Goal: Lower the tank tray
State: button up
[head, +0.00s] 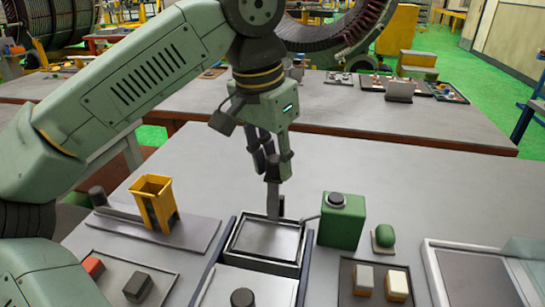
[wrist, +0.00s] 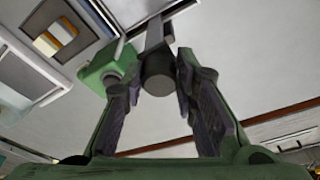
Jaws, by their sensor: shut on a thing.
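A square metal-rimmed tray (head: 238,245), which looks like the tank tray, sits in a dark frame at the front middle of the bench. My gripper (head: 273,190) is above its far side, pointing down. In the wrist view my gripper (wrist: 161,65) has its fingers closed around a dark grey cylindrical knob (wrist: 157,72). A grey upright piece (head: 274,207) runs from the fingers down to the tray's far edge. The join between the knob and the tray is not clear. The tray's depth and any contents cannot be told.
A green box (head: 341,225) with a dark knob stands close right of the tray, with a thin rod toward it. A yellow hopper (head: 155,202) stands left. A green dome button (head: 384,236) and a block tray (head: 347,290) are right.

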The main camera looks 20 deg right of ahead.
jog(key=shift+s+a+b+x, duration=0.15)
jog(key=shift+b+x, duration=0.35)
jog(key=shift+x, duration=0.35)
jog(key=shift+a+b+x, duration=0.15)
jog(key=shift+b+x, duration=0.35)
jog(key=shift+x, duration=0.3)
jog(key=shift+s+a+b+x, duration=0.1)
jog(key=shift+a+b+x, duration=0.1)
jog(key=shift+b+x, duration=0.5)
jog(key=o, duration=0.8)
jog(key=shift+f+p, duration=0.1)
jog(key=shift+p, duration=0.2)
jog(key=p+v, duration=0.1)
jog(key=v, duration=0.1)
jog(key=p+v, duration=0.2)
jog(key=d+p+v, duration=0.1)
jog(key=p+v, duration=0.1)
jog(key=shift+w+d, duration=0.1)
jog(key=shift+w, duration=0.15)
